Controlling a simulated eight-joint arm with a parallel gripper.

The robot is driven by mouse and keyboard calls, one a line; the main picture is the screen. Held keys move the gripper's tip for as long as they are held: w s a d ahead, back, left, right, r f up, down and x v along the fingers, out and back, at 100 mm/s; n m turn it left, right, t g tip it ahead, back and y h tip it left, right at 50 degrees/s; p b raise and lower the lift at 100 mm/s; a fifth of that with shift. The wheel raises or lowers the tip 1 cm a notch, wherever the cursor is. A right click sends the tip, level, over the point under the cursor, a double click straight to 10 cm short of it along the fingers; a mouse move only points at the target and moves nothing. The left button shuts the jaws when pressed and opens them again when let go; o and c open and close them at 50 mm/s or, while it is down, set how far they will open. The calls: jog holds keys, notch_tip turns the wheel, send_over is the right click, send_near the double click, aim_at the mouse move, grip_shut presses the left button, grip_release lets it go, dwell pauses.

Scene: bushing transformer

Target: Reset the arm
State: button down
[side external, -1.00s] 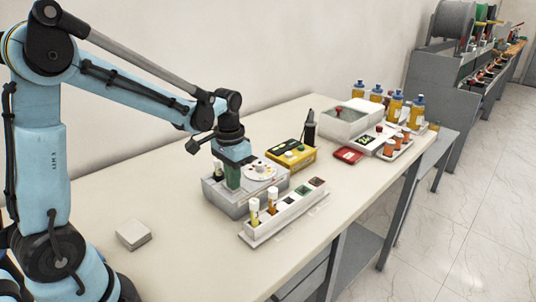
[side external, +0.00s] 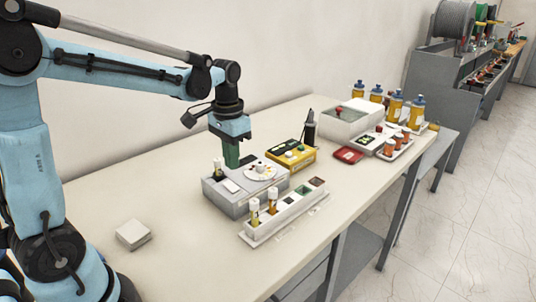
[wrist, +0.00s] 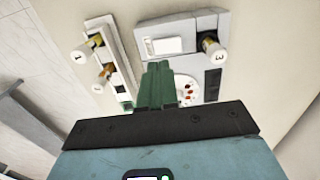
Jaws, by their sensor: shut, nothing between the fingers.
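My gripper (side external: 231,155) has green fingers and is shut with nothing between them. It points down and hangs above the grey machine with the round white dial, apart from it. In the wrist view my gripper (wrist: 157,72) reaches over the grey machine (wrist: 165,30), and its fingers partly hide the dial. In the wrist view a white cap marked 3 (wrist: 214,52) shows at that machine's end.
A yellow meter (side external: 291,155) stands behind. A white block (side external: 133,235) lies at left.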

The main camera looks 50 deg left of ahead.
jog(key=shift+r, duration=0.5)
